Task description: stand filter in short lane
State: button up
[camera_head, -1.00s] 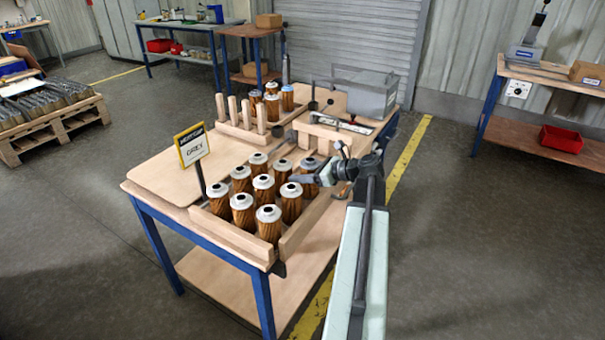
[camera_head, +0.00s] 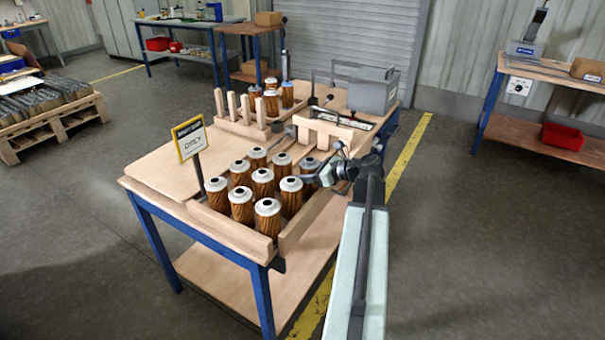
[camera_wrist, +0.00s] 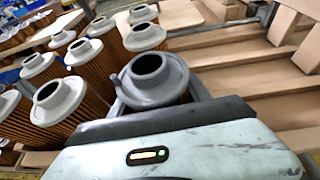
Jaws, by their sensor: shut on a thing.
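My gripper (camera_head: 314,180) is shut on a brown pleated filter with a grey, open-topped cap (camera_head: 309,166), at the right side of the group of filters. In the wrist view, the cap of this filter (camera_wrist: 156,78) rises upright just beyond the gripper body, which hides its lower part. I cannot tell whether its base is off the tray. Several similar filters with paler caps (camera_head: 263,176) stand in the wooden tray (camera_head: 232,235) to the left. A divided wooden rack (camera_head: 236,127) stands farther back; I cannot tell which lane is the short one.
Several filters (camera_head: 271,104) stand by the back rack. A sign on a post (camera_head: 190,138) is at the tray's left. A wooden fixture (camera_head: 322,133) and a grey box (camera_head: 373,92) are behind my gripper. Bare tabletop (camera_head: 160,172) lies left.

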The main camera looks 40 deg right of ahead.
jog(key=shift+f+b, duration=0.35)
jog(key=shift+f, duration=0.1)
jog(key=o, duration=1.5)
jog(key=shift+r, duration=0.1)
jog(key=shift+o, duration=0.2)
jog(key=p+v, duration=0.3)
jog(key=v, duration=0.5)
jog(key=shift+w, duration=0.1)
